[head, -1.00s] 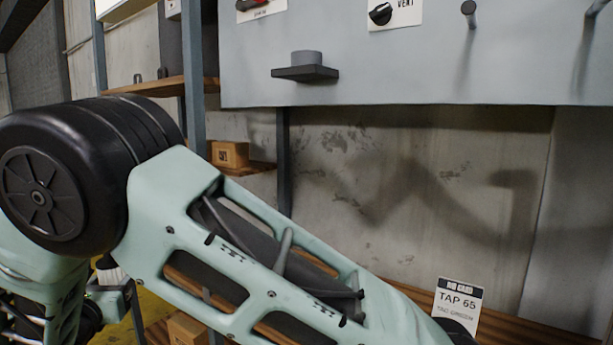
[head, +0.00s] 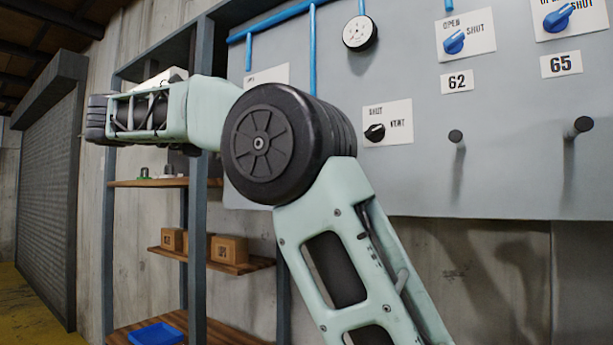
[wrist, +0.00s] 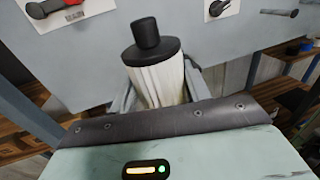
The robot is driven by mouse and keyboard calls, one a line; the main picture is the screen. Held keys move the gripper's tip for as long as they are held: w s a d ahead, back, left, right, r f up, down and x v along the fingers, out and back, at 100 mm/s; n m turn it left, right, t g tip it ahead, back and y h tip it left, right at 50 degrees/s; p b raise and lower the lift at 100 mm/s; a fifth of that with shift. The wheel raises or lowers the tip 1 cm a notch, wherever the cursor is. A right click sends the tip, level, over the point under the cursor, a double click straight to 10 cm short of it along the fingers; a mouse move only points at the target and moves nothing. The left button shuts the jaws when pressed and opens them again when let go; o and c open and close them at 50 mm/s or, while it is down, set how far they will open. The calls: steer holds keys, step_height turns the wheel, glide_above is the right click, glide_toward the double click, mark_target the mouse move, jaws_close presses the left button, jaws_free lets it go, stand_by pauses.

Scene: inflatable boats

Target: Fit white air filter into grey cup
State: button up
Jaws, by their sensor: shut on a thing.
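In the wrist view, a white pleated air filter (wrist: 163,82) with a black end cap and a narrower black knob stands between the fingers of my gripper (wrist: 160,90). The grey fingers are shut on its sides. The black knob points away from the wrist, toward the grey panel. The grey cup cannot be made out in either current view; my arm covers the area under the shut/vent dial in the head view. My gripper's fingers cannot be made out in the head view.
The grey panel (head: 500,170) carries a shut/vent dial (head: 375,132), blue-handled valves, pegs (head: 456,136) and a gauge (head: 360,33). A shelf rack stands left, with wooden blocks (head: 229,249) and a blue tray (head: 156,334). A shutter (head: 45,190) is farther left.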

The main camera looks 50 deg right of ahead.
steer(key=s+d+p, duration=0.1)
steer(key=d, duration=0.5)
steer(key=s+d+r+p, duration=0.1)
steer(key=s+d+p, duration=0.1)
steer(key=d, duration=0.4)
steer(key=s+d+p, duration=0.1)
steer(key=d+p, duration=0.1)
steer(key=d, duration=0.4)
steer(key=shift+s+r, duration=0.25)
steer(key=shift+r, duration=0.15)
steer(key=shift+d+f, duration=0.1)
steer(key=shift+d, duration=0.15)
steer(key=shift+d+f+p, duration=0.1)
steer(key=shift+f+p, duration=0.1)
steer(key=shift+p, duration=0.2)
step_height(320, 180, down, 3)
steer(key=shift+r+p, duration=0.1)
steer(key=shift+p, duration=0.6)
steer(key=shift+f, duration=0.25)
